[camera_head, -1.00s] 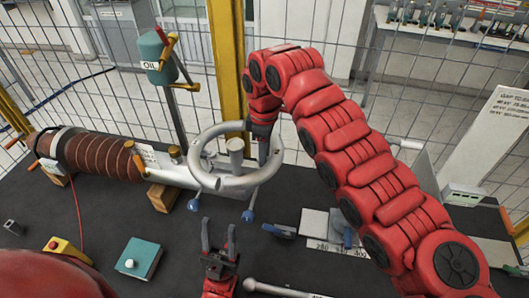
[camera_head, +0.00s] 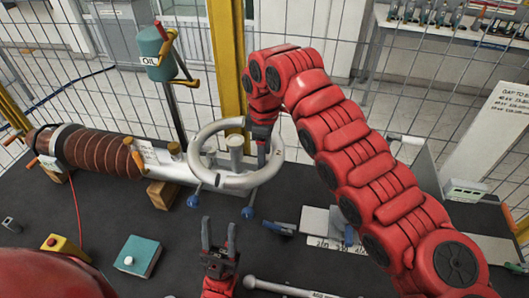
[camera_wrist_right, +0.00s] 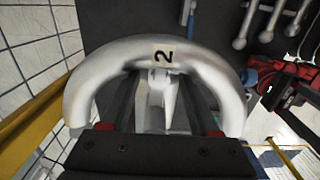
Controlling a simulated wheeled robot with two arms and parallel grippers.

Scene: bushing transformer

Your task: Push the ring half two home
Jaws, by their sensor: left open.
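A pale grey ring (camera_head: 268,174) surrounds the grey post (camera_head: 236,143) at the right end of the brown ribbed bushing (camera_head: 95,152). In the right wrist view, ring half two (camera_wrist_right: 210,58), marked "2", arches across the picture. My right gripper (camera_head: 262,148) points down at the ring's right back side. Its two dark fingers (camera_wrist_right: 160,105) reach to the half in the wrist view, apart, with a pale part behind the gap. Whether they clamp anything is unclear. Any seam between the halves is too small to judge. My left gripper (camera_head: 219,236) is open and empty, in front of the ring.
Blue-ended parts (camera_head: 248,212) hang below the ring. Wire fencing stands behind.

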